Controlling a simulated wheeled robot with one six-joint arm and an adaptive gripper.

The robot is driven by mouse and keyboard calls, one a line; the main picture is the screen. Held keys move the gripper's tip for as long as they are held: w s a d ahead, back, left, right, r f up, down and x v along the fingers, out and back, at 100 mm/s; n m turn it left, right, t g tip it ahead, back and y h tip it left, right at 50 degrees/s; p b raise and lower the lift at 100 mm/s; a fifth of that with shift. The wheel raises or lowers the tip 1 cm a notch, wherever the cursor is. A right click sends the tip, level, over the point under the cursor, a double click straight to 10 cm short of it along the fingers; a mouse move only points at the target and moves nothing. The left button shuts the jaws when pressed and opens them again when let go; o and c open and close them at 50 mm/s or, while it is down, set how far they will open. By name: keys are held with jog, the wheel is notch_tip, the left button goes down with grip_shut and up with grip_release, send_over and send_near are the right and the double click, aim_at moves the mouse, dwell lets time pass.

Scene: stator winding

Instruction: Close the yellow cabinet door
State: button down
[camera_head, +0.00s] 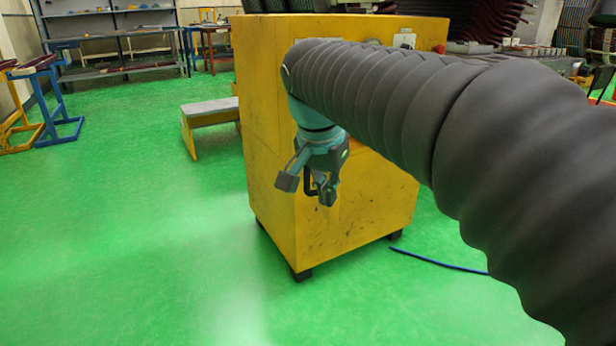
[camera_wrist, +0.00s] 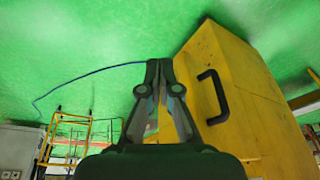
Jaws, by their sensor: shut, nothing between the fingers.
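The yellow cabinet (camera_head: 268,100) stands on the green floor at the centre of the head view. My gripper (camera_head: 310,185) hangs pointing down in front of its lower face. In the wrist view my gripper (camera_wrist: 159,66) is shut and empty, its fingertips together. A yellow panel with a black bar handle (camera_wrist: 213,97) is to the right of the fingers there. The fingers appear apart from the handle. My arm hides much of the cabinet's upper face in the head view. I cannot tell how far the door stands open.
A low grey-topped bench (camera_head: 210,107) stands left of the cabinet. A blue hose (camera_head: 440,262) lies on the floor at the right. Shelving and blue and yellow stands (camera_head: 55,110) are at the back left. The floor at the left front is clear.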

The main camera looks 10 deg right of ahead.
jog(key=w+a+r+m+g+h, duration=0.1)
jog(key=w+a+m, duration=0.1)
jog(key=w+m, duration=0.3)
jog(key=w+a+r+m+g+h, duration=0.1)
jog(key=w+a+r+m, duration=0.15)
jog(key=w, duration=0.55)
jog(key=w+d+f+b, duration=0.1)
jog(key=d+f, duration=0.5)
jog(key=f, duration=0.4)
jog(key=shift+w+d+m+h, duration=0.2)
jog(key=shift+d+m+h, duration=0.1)
jog(key=shift+d+m, duration=0.05)
